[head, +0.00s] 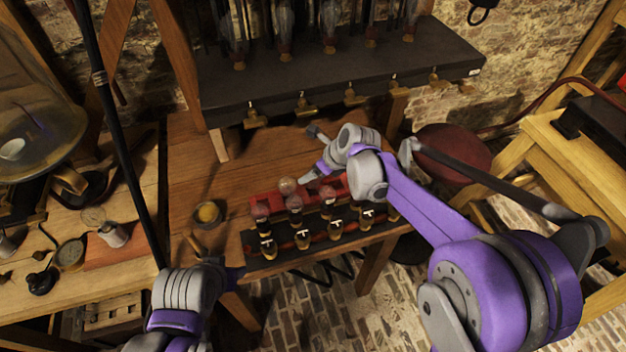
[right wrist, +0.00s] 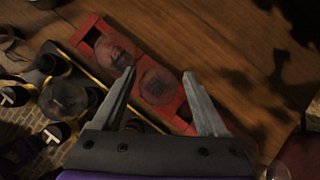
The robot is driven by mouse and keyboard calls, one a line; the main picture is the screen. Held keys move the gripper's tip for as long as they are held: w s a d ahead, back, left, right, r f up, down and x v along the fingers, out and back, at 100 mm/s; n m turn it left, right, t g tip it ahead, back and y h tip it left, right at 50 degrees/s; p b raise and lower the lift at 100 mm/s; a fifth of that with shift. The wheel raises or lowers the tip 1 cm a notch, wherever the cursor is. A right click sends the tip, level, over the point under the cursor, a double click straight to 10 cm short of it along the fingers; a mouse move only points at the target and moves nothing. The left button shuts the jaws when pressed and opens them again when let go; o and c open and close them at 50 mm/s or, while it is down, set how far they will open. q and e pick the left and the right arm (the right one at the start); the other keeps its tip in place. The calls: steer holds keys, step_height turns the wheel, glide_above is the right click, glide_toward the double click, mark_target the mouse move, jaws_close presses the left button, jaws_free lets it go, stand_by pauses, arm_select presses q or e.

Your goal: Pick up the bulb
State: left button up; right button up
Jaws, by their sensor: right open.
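Round glass bulbs stand around a red rack on the wooden bench. One pale bulb (head: 288,186) shows at the rack (head: 265,203) in the head view. In the right wrist view, one dark glass bulb (right wrist: 157,87) sits in the red rack (right wrist: 178,123), and a second bulb (right wrist: 115,48) is to its left. My right gripper (right wrist: 159,74) is open above the rack, with the first bulb seen between its fingers; I cannot tell the height gap. My left gripper (head: 232,274) is low in the head view, and its jaws are not clear.
A row of bulbs on sockets with white T-shaped switches (head: 302,233) stands in front of the rack. A dark shelf (head: 330,82) with brass hooks hangs behind. A small bowl (head: 207,213) is on the left. A thin dark rod crosses the left side.

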jaws_close()
stand_by(0.3)
steer(key=shift+r, duration=0.1)
